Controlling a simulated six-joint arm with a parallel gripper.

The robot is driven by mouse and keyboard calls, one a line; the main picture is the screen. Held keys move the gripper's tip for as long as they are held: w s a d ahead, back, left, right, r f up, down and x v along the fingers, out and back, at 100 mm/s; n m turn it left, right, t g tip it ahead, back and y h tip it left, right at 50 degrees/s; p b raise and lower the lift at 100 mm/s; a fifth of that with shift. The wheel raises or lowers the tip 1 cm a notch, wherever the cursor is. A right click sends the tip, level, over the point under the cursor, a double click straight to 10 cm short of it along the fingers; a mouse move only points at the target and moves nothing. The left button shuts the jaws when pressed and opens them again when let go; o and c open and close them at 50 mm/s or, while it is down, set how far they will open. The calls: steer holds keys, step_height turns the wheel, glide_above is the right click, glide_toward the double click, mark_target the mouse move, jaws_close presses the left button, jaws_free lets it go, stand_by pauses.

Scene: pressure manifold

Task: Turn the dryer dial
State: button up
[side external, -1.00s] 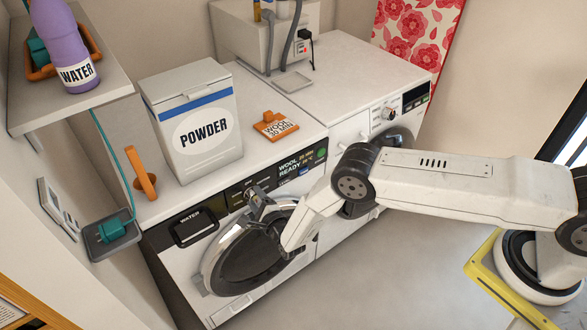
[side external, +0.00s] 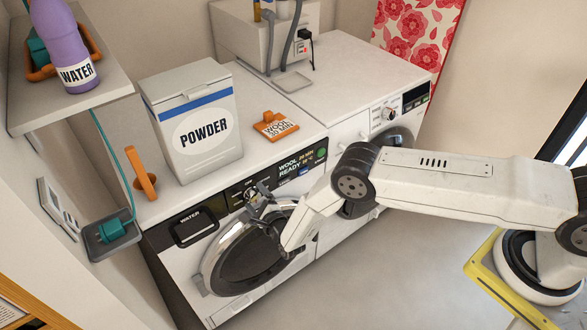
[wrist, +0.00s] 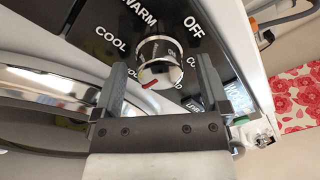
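My gripper (wrist: 162,88) is open, with one dark finger on each side of the dial and a visible gap at both sides. In the side view my gripper (side external: 258,193) is at the panel, above the round door (side external: 250,255).
The chrome door ring lies close below my gripper. A display (side external: 300,164) is right of the dial and a WATER drawer (side external: 194,226) left. A second machine (side external: 360,75) stands to the right.

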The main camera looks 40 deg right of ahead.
steer(key=shift+s, duration=0.2)
steer(key=s, duration=0.7)
steer(key=shift+s+a, duration=0.2)
steer(key=shift+a, duration=0.05)
steer(key=shift+w+r, duration=0.1)
stand_by(0.4)
steer(key=w+d+r+n+g+y, duration=0.1)
steer(key=d+r+n+g, duration=0.25)
steer(key=r+n, duration=0.35)
steer(key=w+d+r+n+g+y, duration=0.1)
steer(key=d+r+n+g, duration=0.3)
steer(key=r, duration=0.5)
steer(key=s+d+r+n+g, duration=0.2)
steer(key=s+d+r+n, duration=0.1)
steer(key=s+n, duration=0.2)
steer(key=s+d+r+n+g, duration=0.3)
steer(key=s+d+r+n, duration=0.1)
steer(key=s, duration=0.6)
steer(key=s+d+r+n+g+h, duration=0.1)
steer(key=s+d+r+n+g, duration=0.2)
steer(key=s, duration=0.5)
steer(key=d+n, duration=0.1)
steer(key=n, duration=0.1)
steer(key=shift+r+n, duration=0.15)
steer(key=shift+n, duration=0.15)
